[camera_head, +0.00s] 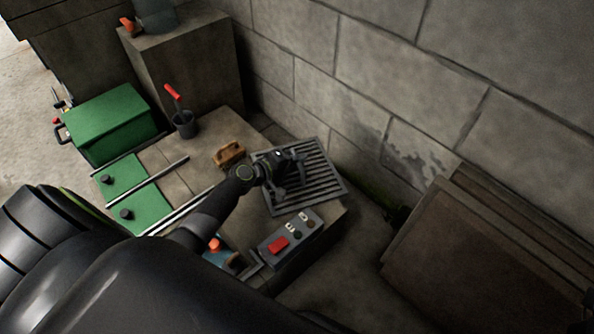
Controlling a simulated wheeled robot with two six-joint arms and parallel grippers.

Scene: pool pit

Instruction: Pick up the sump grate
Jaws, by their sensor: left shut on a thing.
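The sump grate (318,178) is a grey metal grille with parallel slots. It lies near the wall at the far right end of the tiled ledge, and looks roughly flat. My left arm comes in from the left, and my left gripper (291,174) is over the grate's left-middle part, shut on it. The fingers partly cover the bars there, and the exact grip point is hard to make out. My right gripper does not show.
A grey control box with a red button (278,244) sits just in front of the grate. A block wall rises behind; brown boards (470,255) lean right.

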